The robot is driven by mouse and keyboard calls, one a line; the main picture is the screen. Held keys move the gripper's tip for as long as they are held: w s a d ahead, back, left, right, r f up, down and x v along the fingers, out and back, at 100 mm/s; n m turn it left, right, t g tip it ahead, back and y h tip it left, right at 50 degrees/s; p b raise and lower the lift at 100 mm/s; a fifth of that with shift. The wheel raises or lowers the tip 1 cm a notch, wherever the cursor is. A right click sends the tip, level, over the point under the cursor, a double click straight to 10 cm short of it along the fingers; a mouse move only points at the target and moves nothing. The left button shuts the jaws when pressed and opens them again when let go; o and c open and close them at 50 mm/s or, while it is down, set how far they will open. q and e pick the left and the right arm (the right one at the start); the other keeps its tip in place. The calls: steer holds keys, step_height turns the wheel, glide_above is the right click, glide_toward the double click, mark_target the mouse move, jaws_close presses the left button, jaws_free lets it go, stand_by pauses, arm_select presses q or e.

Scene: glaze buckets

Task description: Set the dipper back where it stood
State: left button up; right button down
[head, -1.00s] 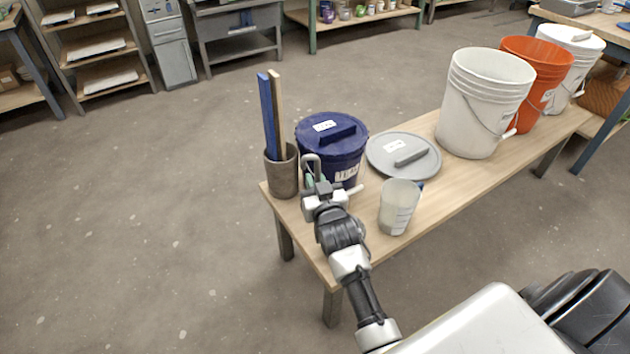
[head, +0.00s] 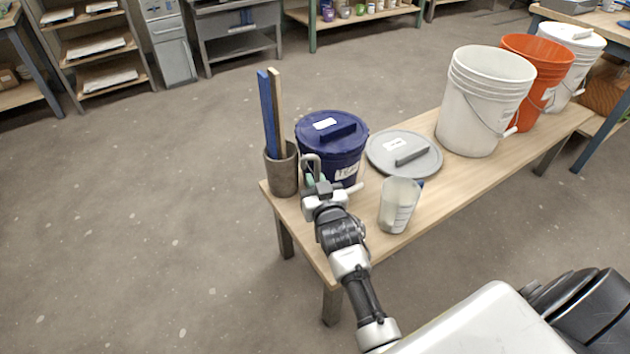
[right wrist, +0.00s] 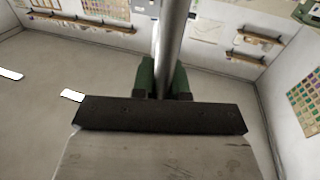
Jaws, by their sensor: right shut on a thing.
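The dipper (head: 311,163) shows as a grey metal handle with a hooked top, in front of the blue lidded bucket (head: 331,158). My right gripper (head: 315,184) is shut on this handle, beside the bucket on its near left side. In the right wrist view the dipper's round metal rod (right wrist: 173,40) runs up between the green-padded fingers of my right gripper (right wrist: 163,80). The dipper's lower end is hidden, so I cannot tell whether it touches the table. My left gripper is not in view.
On the wooden table (head: 455,180) stand a brown pot (head: 283,176) with a blue and a tan stick, a clear measuring cup (head: 397,207), a grey lid (head: 404,152), a white bucket (head: 484,100), an orange bucket (head: 540,70) and another white bucket. Bare tabletop lies right of the cup.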

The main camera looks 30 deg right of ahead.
steer(key=shift+f, duration=0.1)
steer(key=c, duration=1.6)
jaws_free()
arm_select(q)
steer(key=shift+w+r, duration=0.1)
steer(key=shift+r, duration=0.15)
arm_select(e)
steer(key=o, duration=1.3)
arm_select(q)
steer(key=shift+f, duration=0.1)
